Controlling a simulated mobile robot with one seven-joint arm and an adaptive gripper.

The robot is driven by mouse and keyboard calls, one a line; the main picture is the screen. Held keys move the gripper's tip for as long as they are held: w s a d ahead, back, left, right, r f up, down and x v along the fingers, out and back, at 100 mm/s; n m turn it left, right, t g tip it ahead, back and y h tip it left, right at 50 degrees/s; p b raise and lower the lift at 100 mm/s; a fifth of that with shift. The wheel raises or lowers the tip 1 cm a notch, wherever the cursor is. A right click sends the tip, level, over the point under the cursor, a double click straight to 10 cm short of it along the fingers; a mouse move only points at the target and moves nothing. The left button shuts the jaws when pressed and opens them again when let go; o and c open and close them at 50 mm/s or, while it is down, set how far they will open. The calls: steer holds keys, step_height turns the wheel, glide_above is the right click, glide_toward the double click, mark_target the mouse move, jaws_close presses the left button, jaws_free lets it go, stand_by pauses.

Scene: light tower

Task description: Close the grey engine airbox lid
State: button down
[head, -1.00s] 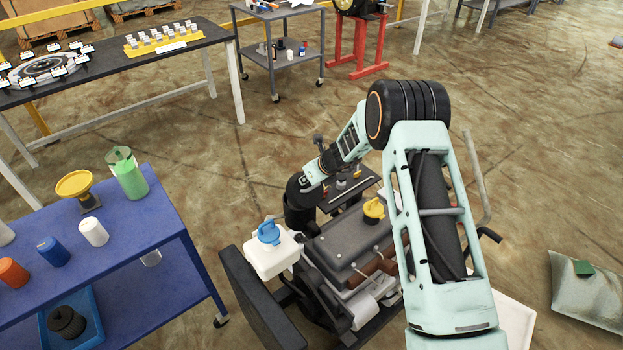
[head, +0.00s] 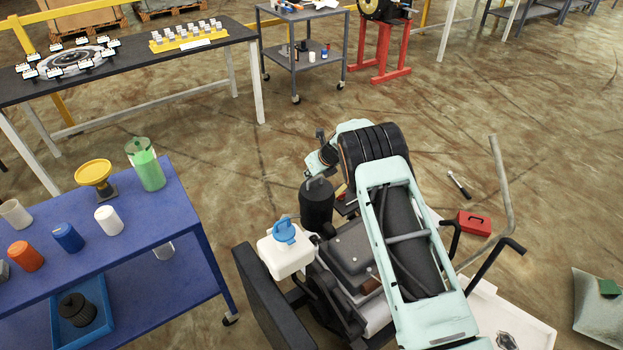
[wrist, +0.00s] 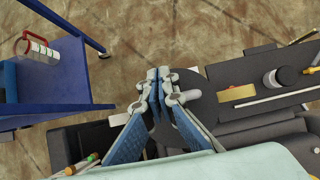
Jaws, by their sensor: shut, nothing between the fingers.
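The engine stands at lower centre in the head view, with a dark grey cover (head: 352,250) on top, partly hidden by my arm. I cannot tell for sure which part is the airbox lid. A black cylinder (head: 317,207) stands upright at the engine's far end. In the wrist view a dark grey rounded part (wrist: 212,98) lies just right of my gripper (wrist: 158,76). My gripper is shut and empty, its fingertips together; whether they touch that part is unclear. My gripper is mostly hidden in the head view.
A white tank with a blue cap (head: 285,255) stands at the engine's left. A blue bench (head: 165,222) with bottles and a funnel is further left.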

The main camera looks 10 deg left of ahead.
mark_target(305, 181)
steer(key=shift+w+a+f+g+h+b, duration=0.25)
steer(key=shift+f+b, duration=0.2)
steer(key=shift+b, duration=0.5)
steer(key=shift+w+a+f+g+h+b, duration=0.2)
steer(key=shift+f+b, duration=0.25)
steer(key=shift+b, duration=0.5)
steer(key=shift+w+f+g+h+b, duration=0.1)
steer(key=shift+f+g+h+b, duration=0.15)
steer(key=shift+b, duration=0.7)
steer(key=shift+a+f+b, duration=0.1)
steer(key=shift+a+b, duration=0.05)
steer(key=shift+b, duration=0.65)
